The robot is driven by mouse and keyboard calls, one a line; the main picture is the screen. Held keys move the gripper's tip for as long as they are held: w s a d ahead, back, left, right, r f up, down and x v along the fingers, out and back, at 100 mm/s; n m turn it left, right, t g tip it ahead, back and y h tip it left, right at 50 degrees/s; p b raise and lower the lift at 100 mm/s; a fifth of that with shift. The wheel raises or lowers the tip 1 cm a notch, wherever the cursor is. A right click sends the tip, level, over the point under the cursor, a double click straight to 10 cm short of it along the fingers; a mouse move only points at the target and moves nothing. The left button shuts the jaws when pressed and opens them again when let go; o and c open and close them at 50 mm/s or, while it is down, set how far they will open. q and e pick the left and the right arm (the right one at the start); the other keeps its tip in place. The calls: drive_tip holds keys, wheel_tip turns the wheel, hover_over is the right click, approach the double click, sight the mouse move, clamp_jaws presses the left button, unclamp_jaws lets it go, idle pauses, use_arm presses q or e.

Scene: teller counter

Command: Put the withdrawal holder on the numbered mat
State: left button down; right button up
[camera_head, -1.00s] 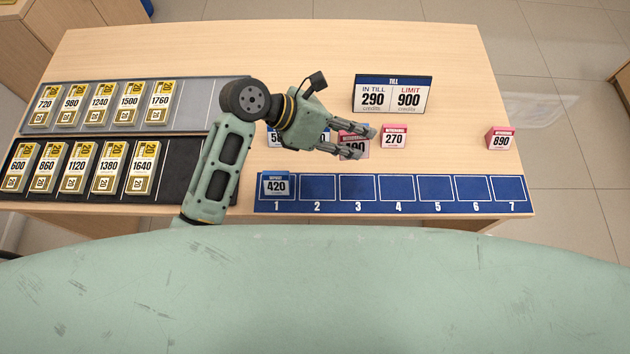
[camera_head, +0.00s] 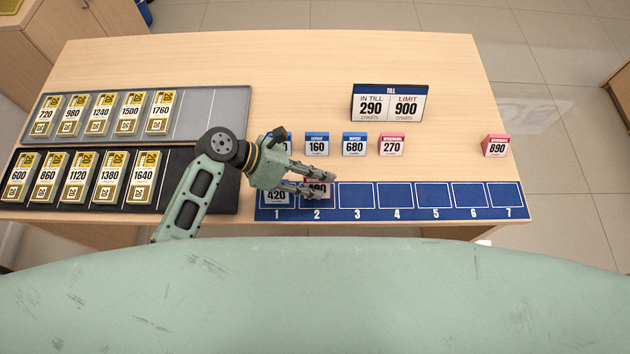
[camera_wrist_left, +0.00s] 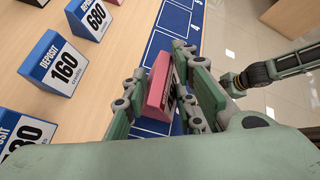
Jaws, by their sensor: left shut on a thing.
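My left gripper (camera_head: 325,185) is shut on a red and white withdrawal holder (camera_head: 317,189), marked with what looks like 490, over square 2 of the blue numbered mat (camera_head: 385,212). In the left wrist view the red holder (camera_wrist_left: 157,92) stands between the two fingers of the gripper (camera_wrist_left: 160,95). Whether it touches the mat I cannot tell. A deposit holder marked 420 (camera_head: 276,196) stands on square 1, partly behind the gripper. Squares 3 to 7 are bare. My right gripper is not in the head view; an arm shows at the right of the left wrist view.
Behind the mat stand blue deposit holders 160 (camera_head: 317,143) and 680 (camera_head: 354,143), one half hidden by my arm, and red withdrawal holders 270 (camera_head: 391,144) and 890 (camera_head: 495,145). The till sign (camera_head: 388,102) is farther back. Trays of yellow-topped packs (camera_head: 227,110) lie left.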

sight(312, 183)
use_arm(q)
drive_tip(key=shift+f, duration=1.7)
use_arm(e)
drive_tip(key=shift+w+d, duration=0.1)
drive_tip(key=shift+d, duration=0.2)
use_arm(q)
drive_tip(key=c, duration=1.4)
unclamp_jaws()
drive_tip(key=shift+f, duration=0.1)
drive_tip(key=shift+c, duration=0.2)
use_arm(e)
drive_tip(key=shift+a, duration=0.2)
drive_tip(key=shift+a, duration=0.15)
use_arm(q)
drive_tip(key=shift+a+r, duration=0.3)
drive_tip(key=v, duration=1)
drive_tip(key=shift+a+r, duration=0.15)
drive_tip(key=shift+a, duration=0.05)
drive_tip(key=shift+a+r, duration=0.25)
drive_tip(key=shift+r, duration=0.05)
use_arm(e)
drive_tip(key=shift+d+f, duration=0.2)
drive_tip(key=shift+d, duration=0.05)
